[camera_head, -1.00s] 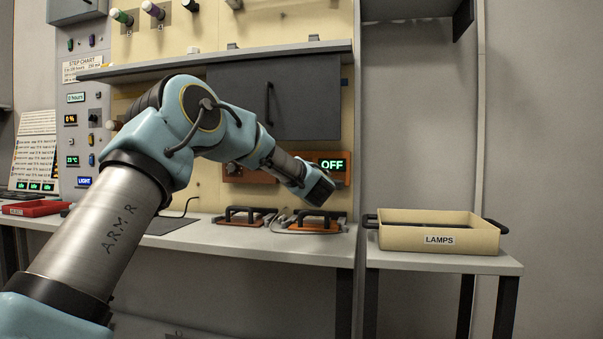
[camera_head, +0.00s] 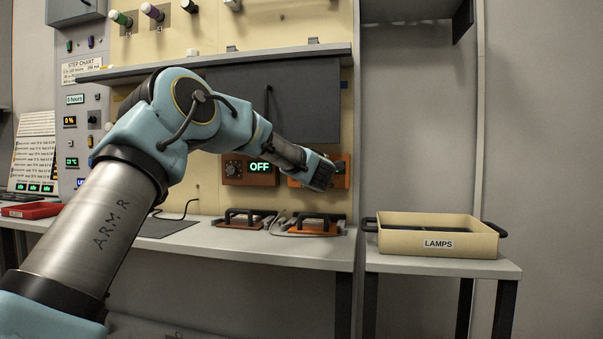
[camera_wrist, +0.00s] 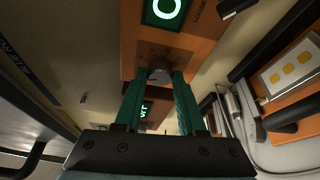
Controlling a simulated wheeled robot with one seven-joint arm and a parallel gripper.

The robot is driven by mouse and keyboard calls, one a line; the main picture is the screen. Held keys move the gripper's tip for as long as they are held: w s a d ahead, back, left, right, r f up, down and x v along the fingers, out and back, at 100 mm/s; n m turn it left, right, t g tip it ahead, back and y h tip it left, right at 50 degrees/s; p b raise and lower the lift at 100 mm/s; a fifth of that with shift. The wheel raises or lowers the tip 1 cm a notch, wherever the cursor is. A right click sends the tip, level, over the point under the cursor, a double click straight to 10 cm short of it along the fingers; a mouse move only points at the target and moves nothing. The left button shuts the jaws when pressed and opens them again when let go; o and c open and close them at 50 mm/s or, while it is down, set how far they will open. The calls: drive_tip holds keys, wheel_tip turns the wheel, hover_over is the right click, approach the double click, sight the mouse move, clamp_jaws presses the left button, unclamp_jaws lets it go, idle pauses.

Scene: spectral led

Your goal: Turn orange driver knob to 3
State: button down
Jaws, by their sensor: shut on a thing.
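The orange driver box (camera_head: 297,183) is on the back panel, mostly behind my gripper (camera_head: 322,174) in the head view. In the wrist view, the orange box (camera_wrist: 195,45) has a lit display (camera_wrist: 165,10), cut by the top edge, with a round "O" visible. Its grey knob (camera_wrist: 158,72) sits between the tips of my gripper's two teal fingers (camera_wrist: 160,78), which are shut on it. The knob's setting cannot be read.
A darker brown driver box (camera_head: 249,180) beside it reads OFF. Two orange fixtures with black handles (camera_head: 245,222) (camera_head: 316,228) lie on the bench below. A cream LAMPS tray (camera_head: 438,232) stands on the right table. A dark door (camera_head: 300,100) is above.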

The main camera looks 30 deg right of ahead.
drive_tip(key=c, duration=0.5)
unclamp_jaws()
drive_tip(key=v, duration=1)
drive_tip(key=shift+s+b, duration=0.35)
drive_tip(key=shift+a, duration=0.1)
